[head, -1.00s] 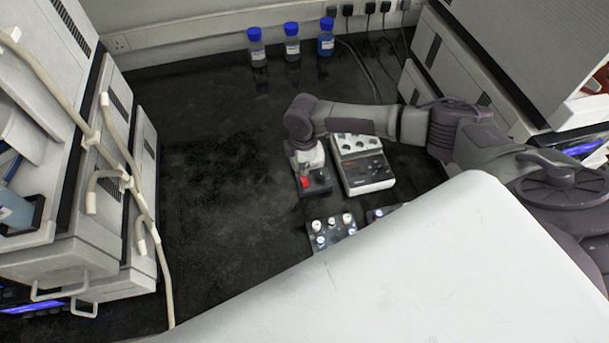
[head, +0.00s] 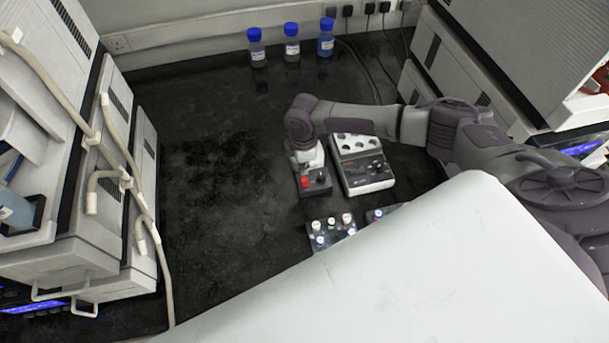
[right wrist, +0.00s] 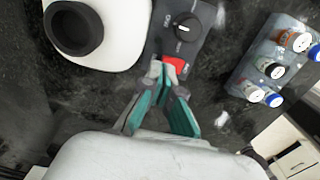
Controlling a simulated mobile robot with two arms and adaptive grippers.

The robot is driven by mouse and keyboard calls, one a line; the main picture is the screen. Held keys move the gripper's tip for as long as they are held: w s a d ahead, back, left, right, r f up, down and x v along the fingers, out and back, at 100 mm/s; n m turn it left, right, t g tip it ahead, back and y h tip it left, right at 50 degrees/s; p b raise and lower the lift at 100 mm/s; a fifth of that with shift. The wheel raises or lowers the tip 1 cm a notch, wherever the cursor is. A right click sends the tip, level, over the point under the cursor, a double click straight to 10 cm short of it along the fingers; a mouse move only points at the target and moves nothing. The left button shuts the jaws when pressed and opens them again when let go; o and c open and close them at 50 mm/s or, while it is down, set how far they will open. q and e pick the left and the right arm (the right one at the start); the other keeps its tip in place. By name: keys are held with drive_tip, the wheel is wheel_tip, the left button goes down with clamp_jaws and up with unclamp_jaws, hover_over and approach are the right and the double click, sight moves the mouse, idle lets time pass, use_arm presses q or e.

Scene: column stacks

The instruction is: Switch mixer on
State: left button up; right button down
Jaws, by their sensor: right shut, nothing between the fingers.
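The mixer (head: 319,186) is a small device with a dark front panel, a red switch (head: 305,183) and a black knob, standing on the dark bench. In the right wrist view its white body with a black round cup (right wrist: 75,28) is at the upper left. The knob (right wrist: 187,28) and the red switch (right wrist: 178,65) are at the top centre. My right gripper (right wrist: 166,78) is shut and empty, its tips at the red switch and partly covering it. I cannot tell whether they touch it or which way the switch is set. My left gripper is not in view.
A grey-white device with round wells (head: 365,172) stands close right of the mixer. A rack of small capped vials (head: 331,238) is in front. Several-part cabinets flank the bench. Three blue-capped bottles (head: 291,45) stand at the back. The bench left of the mixer is clear.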

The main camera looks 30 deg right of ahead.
drive_tip(key=shift+f+b, duration=0.8)
drive_tip(key=shift+f, duration=0.5)
idle(0.8)
wheel_tip(320, 180, up, 5)
drive_tip(key=p, duration=0.5)
drive_tip(key=shift+r, duration=0.1)
idle(0.4)
